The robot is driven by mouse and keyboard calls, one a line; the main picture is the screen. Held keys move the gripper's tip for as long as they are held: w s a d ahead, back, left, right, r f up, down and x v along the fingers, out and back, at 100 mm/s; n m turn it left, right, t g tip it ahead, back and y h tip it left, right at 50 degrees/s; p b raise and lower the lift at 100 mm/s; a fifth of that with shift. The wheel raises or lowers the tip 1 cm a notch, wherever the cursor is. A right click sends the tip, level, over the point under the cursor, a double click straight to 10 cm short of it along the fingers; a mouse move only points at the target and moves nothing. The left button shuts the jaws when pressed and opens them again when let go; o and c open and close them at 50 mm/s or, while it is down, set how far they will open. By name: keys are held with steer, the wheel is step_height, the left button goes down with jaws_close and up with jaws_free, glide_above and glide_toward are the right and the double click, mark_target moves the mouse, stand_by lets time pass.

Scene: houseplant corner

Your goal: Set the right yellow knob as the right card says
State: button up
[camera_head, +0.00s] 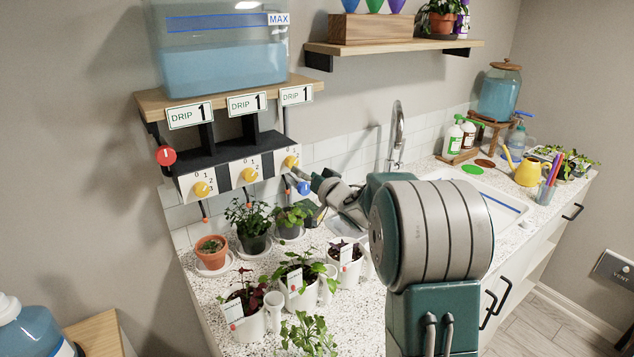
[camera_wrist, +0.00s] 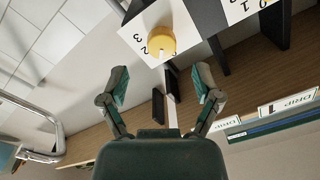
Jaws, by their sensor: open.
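The right yellow knob (camera_head: 291,162) is on the right white dial plate under the shelf. In the wrist view the same knob (camera_wrist: 161,41) is ahead of my gripper, with numerals 2 and 3 to its left. A pale mark on it points down in that picture; I cannot tell which numeral it meets. The right card (camera_head: 296,95) reads DRIP 1. My gripper (camera_wrist: 160,84) is open and empty, its fingers spread to either side below the knob and apart from it. In the head view my gripper (camera_head: 303,176) is just below and right of the knob, partly hidden.
The middle yellow knob (camera_head: 250,174) and left yellow knob (camera_head: 202,189) are alongside. A blue knob (camera_head: 304,188) and a red knob (camera_head: 166,156) are nearby. Potted plants (camera_head: 254,222) stand on the counter below. A water tank (camera_head: 222,62) sits above.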

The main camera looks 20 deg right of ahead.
steer(key=v, duration=0.6)
steer(key=shift+w+f, duration=0.1)
steer(key=s+a+r+g+h, duration=0.2)
steer(key=s+h, duration=0.1)
steer(key=s, duration=0.3)
steer(key=s+a+r+g+h, duration=0.2)
steer(key=s+a+g+h, duration=0.15)
steer(key=s, duration=0.35)
steer(key=s+a+f+n+g, duration=0.1)
steer(key=s+a+f+g, duration=0.1)
steer(key=s, duration=0.5)
steer(key=s+a+f+n+g+y, duration=0.1)
steer(key=s+a, duration=0.3)
steer(key=s, duration=0.4)
steer(key=s+a+f+n+g+y, duration=0.1)
steer(key=s+a+f+g, duration=0.2)
steer(key=s, duration=0.4)
steer(key=shift+s+f+n+g, duration=0.3)
steer(key=shift+f+g, duration=0.05)
steer(key=shift+f, duration=0.3)
steer(key=shift+o, duration=0.3)
steer(key=shift+y, duration=0.25)
